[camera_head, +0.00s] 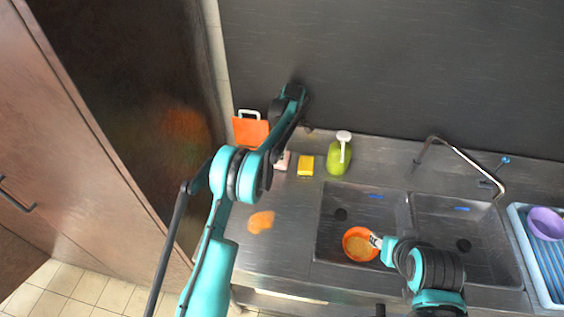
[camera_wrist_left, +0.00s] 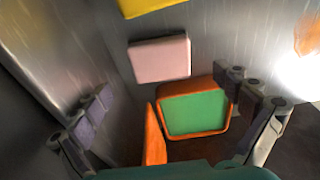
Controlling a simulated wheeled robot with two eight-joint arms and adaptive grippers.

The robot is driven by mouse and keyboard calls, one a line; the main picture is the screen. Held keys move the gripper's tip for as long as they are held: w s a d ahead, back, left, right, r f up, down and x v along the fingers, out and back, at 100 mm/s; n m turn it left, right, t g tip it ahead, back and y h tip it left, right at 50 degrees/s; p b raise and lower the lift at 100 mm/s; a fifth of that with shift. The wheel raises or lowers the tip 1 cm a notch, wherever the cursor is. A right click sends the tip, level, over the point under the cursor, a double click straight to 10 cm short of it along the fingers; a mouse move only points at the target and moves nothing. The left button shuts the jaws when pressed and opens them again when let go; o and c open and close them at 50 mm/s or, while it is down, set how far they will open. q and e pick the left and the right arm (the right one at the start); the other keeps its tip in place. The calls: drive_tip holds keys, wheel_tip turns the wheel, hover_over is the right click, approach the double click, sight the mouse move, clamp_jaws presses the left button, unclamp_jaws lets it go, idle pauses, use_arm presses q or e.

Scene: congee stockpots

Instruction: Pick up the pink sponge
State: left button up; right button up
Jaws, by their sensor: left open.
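The pink sponge (camera_wrist_left: 160,59) is a pale pink block on the metal counter, ahead of my left gripper and roughly between its fingers in the left wrist view. In the head view the pink sponge (camera_head: 284,161) is partly hidden by my left arm. My left gripper (camera_wrist_left: 168,92) is open and empty, its fingers apart on both sides of the picture, not touching the sponge. In the head view its fingers are hidden behind the arm's dark end. My right gripper (camera_head: 376,240) is at the rim of an orange bowl (camera_head: 349,248) in the sink; its grip cannot be told.
A yellow sponge (camera_head: 306,165) lies right of the pink one, with a green soap bottle (camera_head: 338,158) beyond. An orange item with green inside (camera_wrist_left: 195,112) is close to the pink sponge. A double sink (camera_head: 335,200) and blue rack (camera_head: 548,270) are to the right. A dark wall is behind.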

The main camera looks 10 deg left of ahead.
sight(280, 167)
use_arm(q)
drive_tip(key=f, duration=0.6)
drive_tip(key=shift+a+f+b, duration=0.2)
drive_tip(key=shift+a+b, duration=0.15)
drive_tip(key=shift+b, duration=0.05)
drive_tip(key=shift+r, duration=0.1)
drive_tip(key=c, duration=1)
